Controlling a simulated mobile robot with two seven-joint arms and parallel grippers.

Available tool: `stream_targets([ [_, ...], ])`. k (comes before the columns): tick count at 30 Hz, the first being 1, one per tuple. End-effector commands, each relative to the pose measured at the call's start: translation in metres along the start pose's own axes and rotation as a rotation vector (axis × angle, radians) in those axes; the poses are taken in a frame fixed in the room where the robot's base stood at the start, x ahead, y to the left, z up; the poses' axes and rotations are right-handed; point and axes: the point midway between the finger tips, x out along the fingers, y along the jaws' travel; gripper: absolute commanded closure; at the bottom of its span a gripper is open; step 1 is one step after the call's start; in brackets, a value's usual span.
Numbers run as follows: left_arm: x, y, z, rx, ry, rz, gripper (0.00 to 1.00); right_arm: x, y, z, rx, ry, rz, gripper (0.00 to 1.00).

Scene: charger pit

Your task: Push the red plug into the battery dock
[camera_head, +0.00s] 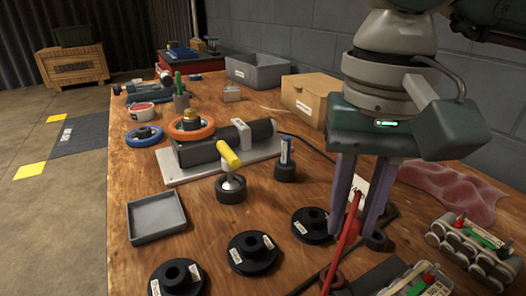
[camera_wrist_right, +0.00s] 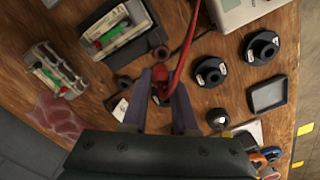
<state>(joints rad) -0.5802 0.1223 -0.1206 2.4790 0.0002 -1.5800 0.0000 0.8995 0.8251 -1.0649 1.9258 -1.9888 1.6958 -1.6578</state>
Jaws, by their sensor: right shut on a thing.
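My right gripper (camera_head: 355,232) points down over the right front of the table, its two purple fingers shut on the red plug (camera_wrist_right: 160,87). A red cable (camera_head: 343,245) runs from the plug toward the front edge of the head view. In the wrist view, the plug sits between the fingertips, apart from the dock. The battery dock (camera_wrist_right: 135,47) is a dark tray holding a battery with green and red parts; in the head view it is cut off at the bottom. Its socket cannot be made out. My left gripper is not in view.
A loose battery pack (camera_head: 474,250) lies at right, near a crumpled red cloth (camera_head: 452,188). Several black round flanged parts (camera_head: 252,254) stand left of the gripper. A grey tray (camera_head: 156,216) is farther left. A pale charger box (camera_wrist_right: 243,12) shows in the wrist view.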

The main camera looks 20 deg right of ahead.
Motion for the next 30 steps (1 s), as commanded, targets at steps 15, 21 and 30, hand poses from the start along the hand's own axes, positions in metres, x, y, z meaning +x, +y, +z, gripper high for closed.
stream_targets([
  [15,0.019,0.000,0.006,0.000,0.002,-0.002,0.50,0.032,0.001,0.001,0.008,0.000,0.002,1.00],
  [21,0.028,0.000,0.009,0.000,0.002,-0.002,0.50,0.047,0.001,0.000,0.007,0.001,0.001,1.00],
  [30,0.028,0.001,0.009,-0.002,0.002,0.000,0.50,0.049,0.001,0.000,0.007,0.001,0.001,1.00],
])
